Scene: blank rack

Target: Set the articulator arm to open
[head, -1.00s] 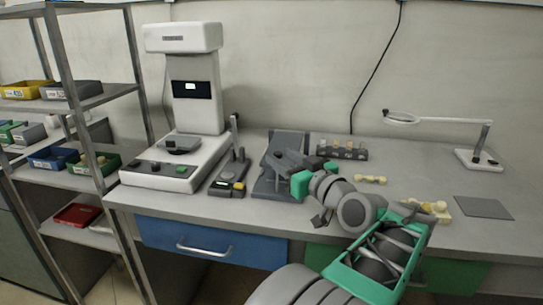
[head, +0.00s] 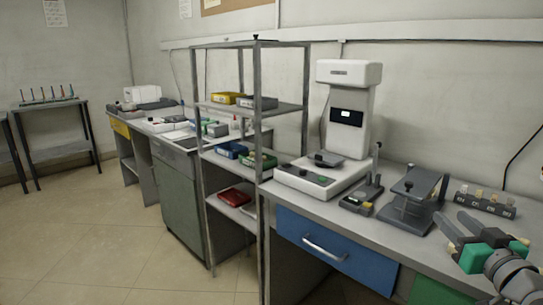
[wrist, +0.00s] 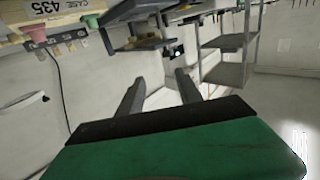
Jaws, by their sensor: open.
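The articulator (head: 408,212) is a dark grey stand on the bench, right of centre in the head view. Its upper arm (head: 413,183) is a flat plate that sits raised and tilted above the base, with an upright at its right. My gripper (head: 458,225), with green sides and dark fingers, is right of the articulator and nearer the camera, apart from it in the picture. Its two fingers (wrist: 157,90) are spread in the wrist view, with nothing between them. A grey piece with yellowish parts (wrist: 137,45), likely the articulator, shows beyond them in the wrist view.
A white machine (head: 346,125) and a small device with a lever (head: 363,196) stand left of the articulator. A holder with several small pieces (head: 485,203) is behind my gripper. A metal shelf rack (head: 256,150) stands further left. The floor at left is clear.

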